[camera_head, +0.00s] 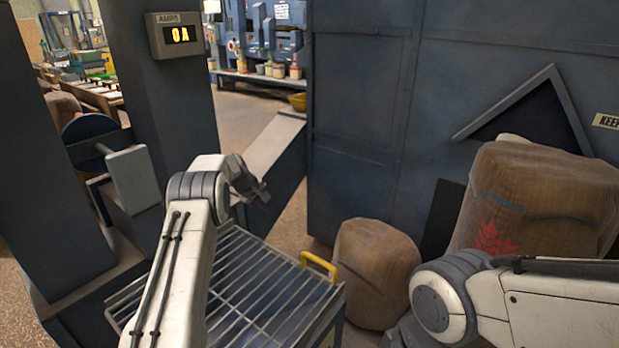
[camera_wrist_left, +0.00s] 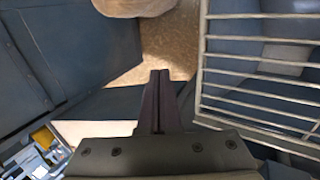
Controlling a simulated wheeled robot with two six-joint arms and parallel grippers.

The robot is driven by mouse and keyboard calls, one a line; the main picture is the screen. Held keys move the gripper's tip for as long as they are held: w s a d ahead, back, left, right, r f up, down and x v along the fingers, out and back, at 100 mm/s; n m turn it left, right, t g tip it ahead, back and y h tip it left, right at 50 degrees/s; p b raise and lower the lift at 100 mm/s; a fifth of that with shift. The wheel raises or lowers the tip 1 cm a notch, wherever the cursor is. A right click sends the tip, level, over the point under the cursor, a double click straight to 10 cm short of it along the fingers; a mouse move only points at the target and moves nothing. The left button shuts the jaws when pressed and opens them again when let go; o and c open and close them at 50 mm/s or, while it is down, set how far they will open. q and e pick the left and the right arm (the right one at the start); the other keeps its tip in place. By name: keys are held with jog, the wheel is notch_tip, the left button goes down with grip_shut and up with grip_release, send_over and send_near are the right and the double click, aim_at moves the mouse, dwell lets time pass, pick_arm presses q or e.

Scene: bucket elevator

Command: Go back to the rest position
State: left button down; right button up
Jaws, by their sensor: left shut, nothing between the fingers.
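My left gripper (camera_head: 262,194) is in front of the blue steel housing, above the far edge of the barred grate. In the left wrist view its fingers (camera_wrist_left: 160,76) are together, with nothing between them. The grate (camera_wrist_left: 262,81) lies to the right of the fingers in that view, apart from them. My right arm comes in from the right of the head view, low down; its gripper is out of the picture.
The grate (camera_head: 262,290) has a yellow handle (camera_head: 319,266). Stuffed sacks (camera_head: 374,272) stand to its right, a larger one (camera_head: 545,200) further right. A display (camera_head: 175,34) reading 0A hangs on a blue column. A sloped chute (camera_head: 268,150) lies behind the gripper.

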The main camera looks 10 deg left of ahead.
pick_arm(q)
jog(key=s+d+r+m+g+p, duration=0.1)
jog(key=s+d+r+m+p, duration=0.15)
jog(key=s+d+r, duration=0.5)
jog(key=s+d+r+m+g+p, duration=0.1)
jog(key=s+d+r+m, duration=0.35)
jog(key=d, duration=0.65)
jog(key=s+d+r+m+g+p, duration=0.1)
jog(key=s+d+r+m+p, duration=0.15)
jog(key=s+d+r, duration=0.55)
pick_arm(e)
notch_tip(320, 180, up, 11)
jog(key=p, duration=0.4)
jog(key=shift+f+p, duration=0.15)
jog(key=shift+p, duration=0.15)
pick_arm(q)
jog(key=s+d+r+m+g+y, duration=0.1)
jog(key=s+m, duration=1)
jog(key=s, duration=2.1)
notch_tip(320, 180, up, 2)
jog(key=shift+s+d+r+g, duration=0.1)
jog(key=shift+s+d+g, duration=0.25)
jog(key=shift+g, duration=0.45)
pick_arm(e)
jog(key=shift+c, duration=0.3)
